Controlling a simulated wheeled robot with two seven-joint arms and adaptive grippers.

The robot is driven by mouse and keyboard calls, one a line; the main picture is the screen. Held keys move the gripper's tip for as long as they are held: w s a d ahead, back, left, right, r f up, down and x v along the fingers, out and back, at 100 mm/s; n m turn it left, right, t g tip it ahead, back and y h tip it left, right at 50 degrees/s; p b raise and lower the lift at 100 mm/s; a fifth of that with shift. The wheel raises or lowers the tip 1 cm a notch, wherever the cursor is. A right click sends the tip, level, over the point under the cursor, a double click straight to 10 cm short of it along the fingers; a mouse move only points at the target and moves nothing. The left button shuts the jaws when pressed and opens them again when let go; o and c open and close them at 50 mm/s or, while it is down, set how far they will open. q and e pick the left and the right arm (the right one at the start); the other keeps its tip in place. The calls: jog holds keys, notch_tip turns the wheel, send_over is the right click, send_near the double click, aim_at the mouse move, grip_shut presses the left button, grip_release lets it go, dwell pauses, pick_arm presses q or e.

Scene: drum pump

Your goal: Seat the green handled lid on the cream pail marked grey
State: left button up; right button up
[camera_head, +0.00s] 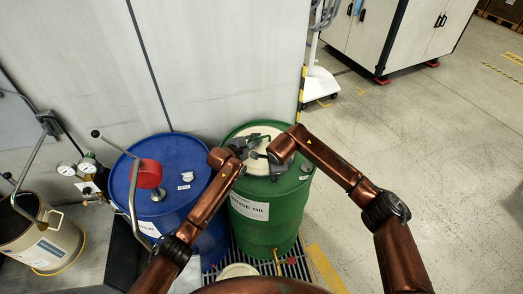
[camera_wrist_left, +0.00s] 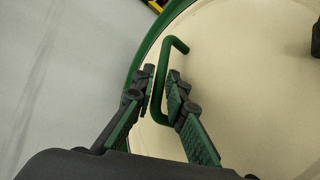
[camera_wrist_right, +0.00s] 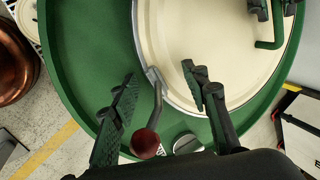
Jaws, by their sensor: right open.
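A round cream lid (camera_head: 257,164) with a green bent-rod handle (camera_wrist_left: 161,85) lies on top of the green drum (camera_head: 270,215). My left gripper (camera_head: 240,148) is at the handle; in the left wrist view its narrow-set fingers (camera_wrist_left: 160,88) are shut on the rod from both sides. My right gripper (camera_wrist_right: 160,90) is open over the near part of the drum top. A lever with a dark red knob (camera_wrist_right: 145,143) shows between its fingers; I cannot tell if they touch it. A cream pail (camera_head: 45,245) with a yellow band stands at the far left; its marking is unclear.
A blue drum (camera_head: 170,175) with a red fitting (camera_head: 149,174) stands left of the green drum. A second cream round top (camera_head: 238,271) shows at the bottom, mostly hidden. The floor (camera_head: 440,170) to the right is open.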

jog(key=shift+c, duration=0.7)
grip_shut()
